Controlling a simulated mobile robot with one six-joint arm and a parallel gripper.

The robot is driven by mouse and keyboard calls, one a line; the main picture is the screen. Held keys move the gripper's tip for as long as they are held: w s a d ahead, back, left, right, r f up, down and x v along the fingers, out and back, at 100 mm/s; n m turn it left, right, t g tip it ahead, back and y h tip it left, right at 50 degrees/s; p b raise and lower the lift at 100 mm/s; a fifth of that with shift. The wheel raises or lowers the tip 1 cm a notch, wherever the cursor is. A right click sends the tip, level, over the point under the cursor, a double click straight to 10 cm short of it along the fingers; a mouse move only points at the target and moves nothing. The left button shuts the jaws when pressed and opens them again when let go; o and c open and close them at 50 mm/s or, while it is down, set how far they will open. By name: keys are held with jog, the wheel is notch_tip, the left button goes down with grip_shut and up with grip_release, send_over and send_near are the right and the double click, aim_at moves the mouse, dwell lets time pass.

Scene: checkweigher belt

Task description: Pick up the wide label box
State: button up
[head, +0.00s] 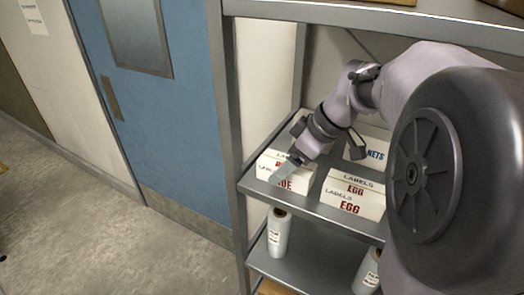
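The wide label box (267,177) is white with dark and red print, and the letters "IDE" show on it. It sits at the left end of the middle shelf (313,209). My gripper (284,171) is at this box and covers part of its print. I cannot tell whether the fingers touch the box or how far apart they are.
White boxes marked "LABELS EGG" (352,203) stand just right of the wide label box. A white box marked "NETS" (374,153) is behind. White rolls (278,235) stand on the shelf below. A grey post (230,120) rises at the left, beside a blue door (170,120).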

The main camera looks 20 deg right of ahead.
jog(key=shift+f+b, duration=0.3)
jog(key=shift+b, duration=0.05)
dwell(0.4)
grip_shut()
